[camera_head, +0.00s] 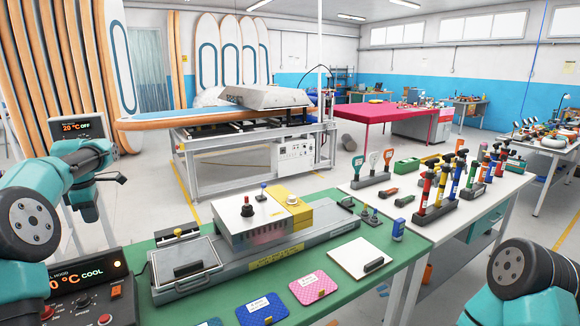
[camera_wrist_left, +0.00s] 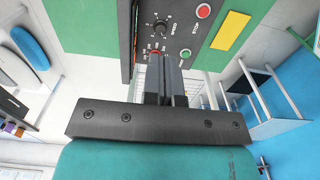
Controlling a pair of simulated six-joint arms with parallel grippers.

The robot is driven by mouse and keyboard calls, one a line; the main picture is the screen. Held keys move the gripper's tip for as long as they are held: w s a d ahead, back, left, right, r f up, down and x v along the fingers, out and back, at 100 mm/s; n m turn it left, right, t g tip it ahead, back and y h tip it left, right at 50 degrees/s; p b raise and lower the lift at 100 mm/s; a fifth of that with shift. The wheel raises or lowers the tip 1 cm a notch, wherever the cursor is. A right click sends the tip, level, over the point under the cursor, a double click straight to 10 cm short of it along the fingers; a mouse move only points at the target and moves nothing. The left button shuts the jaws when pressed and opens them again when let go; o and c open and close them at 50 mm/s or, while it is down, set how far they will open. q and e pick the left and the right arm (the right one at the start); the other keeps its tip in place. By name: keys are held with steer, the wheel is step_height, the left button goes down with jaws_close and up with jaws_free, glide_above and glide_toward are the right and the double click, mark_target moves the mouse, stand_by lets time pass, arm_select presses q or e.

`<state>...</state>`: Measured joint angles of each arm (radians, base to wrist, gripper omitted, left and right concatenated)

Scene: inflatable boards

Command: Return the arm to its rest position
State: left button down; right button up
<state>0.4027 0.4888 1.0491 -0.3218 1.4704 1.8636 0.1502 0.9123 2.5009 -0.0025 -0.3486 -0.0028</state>
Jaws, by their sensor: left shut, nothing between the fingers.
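My left arm (camera_head: 75,170) is teal and dark grey and folded at the left edge of the head view. My left gripper (camera_head: 121,178) shows there as a small dark shape above the floor, left of the green bench. In the left wrist view the fingers of my left gripper (camera_wrist_left: 166,78) are shut together with nothing between them. They show in front of a dark control panel (camera_wrist_left: 165,25) with a knob and red and green buttons. My right arm (camera_head: 525,285) shows only in part at the bottom right; its gripper is out of view.
The green bench (camera_head: 350,290) carries a grey press machine (camera_head: 270,250), coloured swatches and a white pad (camera_head: 362,258). A control box (camera_head: 80,295) reading COOL stands at lower left. A white table with pumps (camera_head: 440,190) is at right. Open floor (camera_head: 140,205) lies beyond the bench.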

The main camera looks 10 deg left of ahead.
arm_select(q)
step_height(320, 180, down, 12)
steer(key=s+d, duration=0.1)
steer(key=shift+s+r, duration=0.15)
steer(key=shift+r, duration=0.05)
stand_by(0.5)
step_height(320, 180, up, 13)
steer(key=w+a, duration=0.1)
steer(key=w, duration=0.1)
steer(key=s+d+f, duration=0.2)
steer(key=s+f, duration=0.1)
steer(key=f, duration=0.9)
steer(key=shift+f+m, duration=0.2)
steer(key=shift+m, duration=0.2)
stand_by(0.6)
stand_by(0.4)
